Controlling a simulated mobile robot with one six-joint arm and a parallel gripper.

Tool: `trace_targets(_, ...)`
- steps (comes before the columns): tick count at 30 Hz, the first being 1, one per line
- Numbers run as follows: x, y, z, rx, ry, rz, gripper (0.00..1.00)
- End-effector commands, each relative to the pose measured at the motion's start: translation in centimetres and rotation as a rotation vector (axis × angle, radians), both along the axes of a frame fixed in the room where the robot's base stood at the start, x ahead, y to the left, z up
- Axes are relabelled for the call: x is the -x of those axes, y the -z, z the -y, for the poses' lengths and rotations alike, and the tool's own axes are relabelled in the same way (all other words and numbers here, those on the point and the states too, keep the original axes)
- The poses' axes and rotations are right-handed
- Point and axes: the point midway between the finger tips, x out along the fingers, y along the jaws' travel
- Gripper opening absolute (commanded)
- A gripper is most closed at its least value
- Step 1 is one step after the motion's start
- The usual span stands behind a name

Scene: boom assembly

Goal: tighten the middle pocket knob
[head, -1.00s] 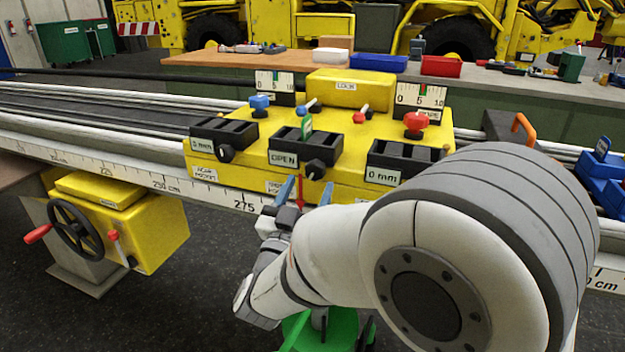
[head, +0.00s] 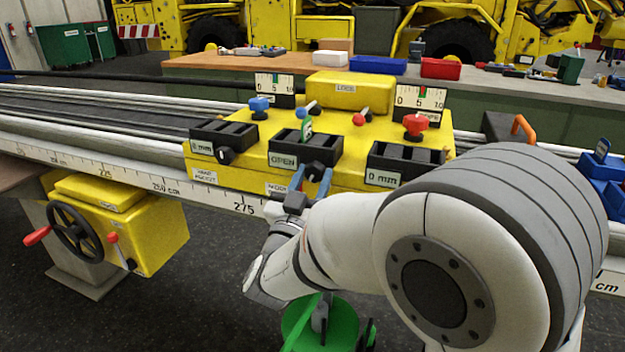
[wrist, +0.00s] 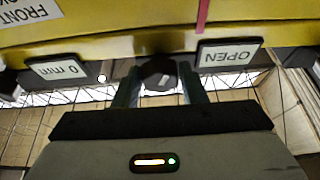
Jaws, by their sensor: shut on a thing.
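The middle pocket (head: 290,149) is a black block with an "OPEN" label on the front of the yellow carriage (head: 232,178). Its black knob (head: 315,170) is at the right end of the block's front. My gripper (head: 312,183) reaches up to it from below, with its blue-grey fingers on either side of the knob. In the wrist view the knob (wrist: 158,73) lies between the two fingertips, and my gripper (wrist: 158,80) is shut on it. The "OPEN" label also shows in the wrist view (wrist: 230,54). The fingers partly hide the knob in the head view.
Left of it is another black pocket (head: 222,134) with its own knob. On the right is a "0 mm" pocket (head: 405,160). Red and blue knobs stand on the carriage top. A handwheel (head: 80,230) is at the lower left. A green round object (head: 320,325) is below my arm.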

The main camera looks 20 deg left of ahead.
Motion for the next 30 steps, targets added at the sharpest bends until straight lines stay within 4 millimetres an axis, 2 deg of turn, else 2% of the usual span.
trace_targets(4,0.2,-0.01,0.13,0.0,-0.005,0.0,0.15)
trace_targets(14,0.09,0.27,-0.17,-0.057,-0.002,0.007,0.15)
trace_targets(20,0.09,0.57,-0.28,-0.18,-0.001,0.017,0.15)
trace_targets(30,0.08,0.46,-0.58,-0.492,-0.003,0.04,0.15)
